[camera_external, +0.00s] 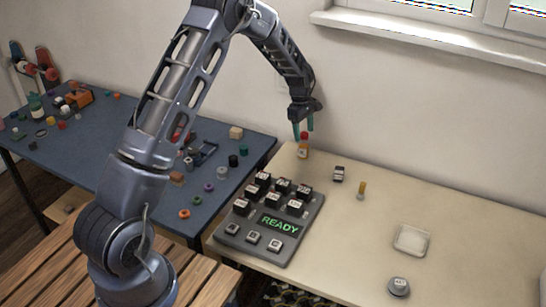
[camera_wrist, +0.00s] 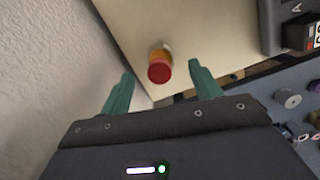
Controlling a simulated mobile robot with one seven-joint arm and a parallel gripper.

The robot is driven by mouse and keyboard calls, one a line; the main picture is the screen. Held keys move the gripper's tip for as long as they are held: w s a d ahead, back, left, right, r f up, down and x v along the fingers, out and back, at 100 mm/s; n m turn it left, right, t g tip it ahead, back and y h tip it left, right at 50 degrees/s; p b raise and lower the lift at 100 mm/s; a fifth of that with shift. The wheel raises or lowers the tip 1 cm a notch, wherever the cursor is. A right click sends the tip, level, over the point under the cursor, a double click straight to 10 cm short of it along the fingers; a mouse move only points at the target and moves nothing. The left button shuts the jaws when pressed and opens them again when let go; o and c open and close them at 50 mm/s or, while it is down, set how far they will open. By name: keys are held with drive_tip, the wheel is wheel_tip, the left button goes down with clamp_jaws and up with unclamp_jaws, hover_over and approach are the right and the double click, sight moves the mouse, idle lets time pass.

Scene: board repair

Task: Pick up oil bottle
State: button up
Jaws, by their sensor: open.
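The oil bottle (camera_external: 303,151) is a small orange bottle with a red cap and a pale label. It stands upright at the back left corner of the beige table, close to the wall. In the wrist view the bottle (camera_wrist: 159,65) is seen from above, cap towards the camera. My gripper (camera_external: 304,132) points down just above the bottle. Nothing is held.
The keypad board (camera_external: 271,222) with a green READY display lies on the beige table (camera_external: 350,255). The blue table (camera_external: 95,140) holds many small parts. The wall is close behind the bottle.

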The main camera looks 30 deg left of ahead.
sight(304, 146)
drive_tip(key=f, duration=0.5)
drive_tip(key=shift+d, duration=0.3)
drive_tip(key=c, duration=1.1)
